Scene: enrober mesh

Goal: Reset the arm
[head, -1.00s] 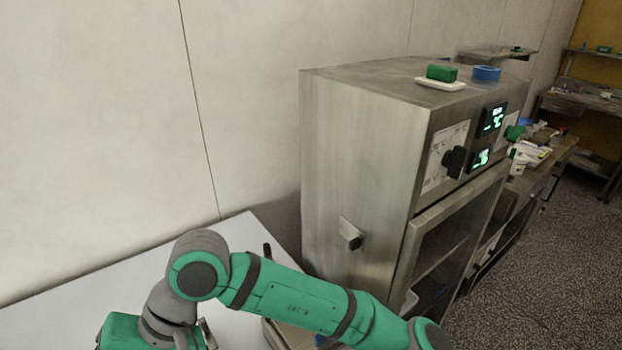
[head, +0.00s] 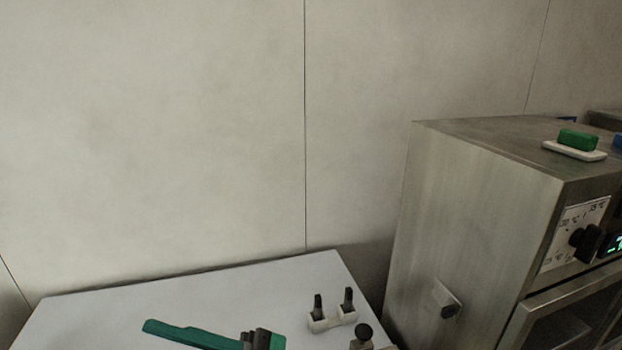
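A long green piece with a dark band (head: 205,337) shows at the bottom edge, over the white tabletop (head: 245,283). It is cut off by the frame, and I cannot tell whether it is part of my arm or a separate thing.
The steel machine (head: 470,215) stands at the right, with a green block (head: 578,140) on a white pad on top. The left tabletop is bare.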

